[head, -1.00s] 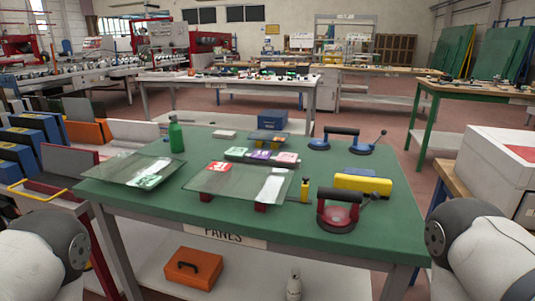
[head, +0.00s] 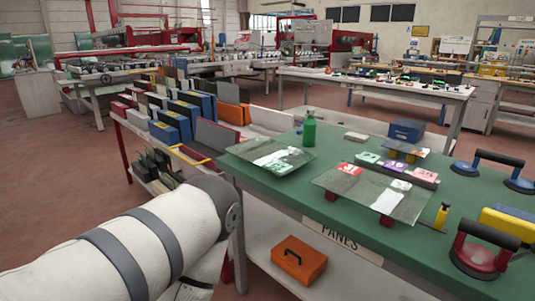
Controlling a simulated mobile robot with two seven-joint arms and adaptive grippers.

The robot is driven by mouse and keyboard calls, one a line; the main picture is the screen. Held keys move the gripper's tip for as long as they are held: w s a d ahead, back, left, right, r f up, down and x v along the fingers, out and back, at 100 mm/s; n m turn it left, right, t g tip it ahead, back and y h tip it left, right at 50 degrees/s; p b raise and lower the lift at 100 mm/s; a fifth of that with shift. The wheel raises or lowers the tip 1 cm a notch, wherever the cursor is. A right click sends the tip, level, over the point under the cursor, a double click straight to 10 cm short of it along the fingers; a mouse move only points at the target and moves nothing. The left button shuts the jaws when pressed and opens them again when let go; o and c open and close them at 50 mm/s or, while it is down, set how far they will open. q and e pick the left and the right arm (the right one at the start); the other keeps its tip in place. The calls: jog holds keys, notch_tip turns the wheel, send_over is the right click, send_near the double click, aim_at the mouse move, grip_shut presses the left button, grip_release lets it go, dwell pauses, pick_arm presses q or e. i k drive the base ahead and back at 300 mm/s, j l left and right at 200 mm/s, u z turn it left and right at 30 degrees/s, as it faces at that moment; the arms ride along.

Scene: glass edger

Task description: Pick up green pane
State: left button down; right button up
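A clear, greenish glass pane (head: 249,151) lies at the left end of the green-topped table, with white glare and a greenish label near its right side. A second pane (head: 338,180) with a red label rests on red blocks at the table's front. A smaller pane (head: 416,150) with an orange label sits behind it. Which one is meant by green is not certain; the left one has the green label. My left arm fills the lower left, with its gripper out of frame. My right gripper is out of view.
Green, purple and pink cards lie behind the front pane. A green bottle (head: 309,130) stands close behind the left pane. A red suction lifter (head: 480,257), yellow box (head: 505,225) and blue lifter (head: 518,184) are at the right. An orange case (head: 299,260) is on the lower shelf.

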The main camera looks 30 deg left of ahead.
aim_at(281, 159)
jog(key=i+j, duration=0.15)
jog(key=j, duration=0.25)
jog(key=i+j+z, duration=0.15)
jog(key=j, duration=0.2)
jog(key=i+j, duration=0.1)
jog(key=j, duration=0.3)
jog(key=i+j+z, duration=0.15)
jog(key=j, duration=0.25)
